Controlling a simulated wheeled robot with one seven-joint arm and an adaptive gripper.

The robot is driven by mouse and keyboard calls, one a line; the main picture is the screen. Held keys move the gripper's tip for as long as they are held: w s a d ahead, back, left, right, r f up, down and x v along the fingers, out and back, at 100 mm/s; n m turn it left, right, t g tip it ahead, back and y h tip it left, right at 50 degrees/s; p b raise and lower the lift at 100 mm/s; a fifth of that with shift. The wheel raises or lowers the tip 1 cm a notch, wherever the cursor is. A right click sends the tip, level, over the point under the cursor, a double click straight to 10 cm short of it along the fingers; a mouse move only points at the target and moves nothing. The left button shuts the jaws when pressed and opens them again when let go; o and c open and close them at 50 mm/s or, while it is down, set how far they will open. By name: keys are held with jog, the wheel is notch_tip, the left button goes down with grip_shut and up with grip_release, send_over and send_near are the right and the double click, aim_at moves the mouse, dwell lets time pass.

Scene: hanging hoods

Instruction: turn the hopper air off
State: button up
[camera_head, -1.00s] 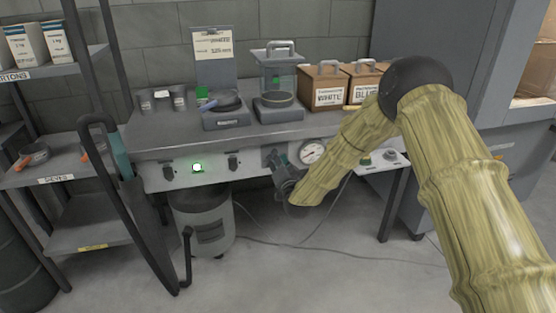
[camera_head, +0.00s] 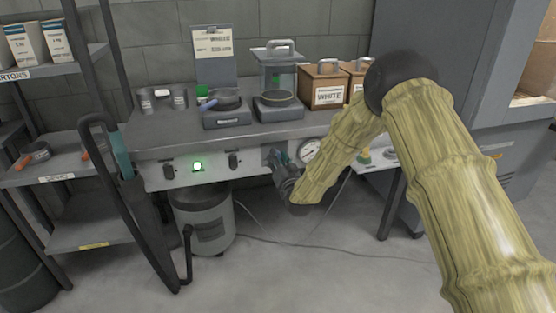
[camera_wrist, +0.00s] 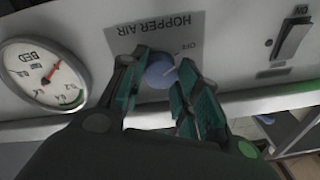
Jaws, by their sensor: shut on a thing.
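The hopper air knob (camera_wrist: 158,74) is a round blue-grey knob on the light front panel. Its label, HOPPER AIR (camera_wrist: 165,28), reads upside down in the wrist view, with a mark OFF beside the knob. My gripper (camera_wrist: 163,60) has its teal fingers on both sides of the knob and is shut on it. In the head view my gripper (camera_head: 275,158) is at the panel below the bench edge, and the knob is hidden behind it and my arm.
A BED pressure gauge (camera_wrist: 42,74) is beside the knob, and a rocker switch (camera_wrist: 291,40) is on its other side. A green lamp (camera_head: 197,166) glows on the panel. Scales and boxes stand on the bench (camera_head: 160,136). A grey canister (camera_head: 205,222) is below.

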jog(key=o, duration=1)
jog(key=v, duration=1.2)
jog(key=shift+d, duration=0.1)
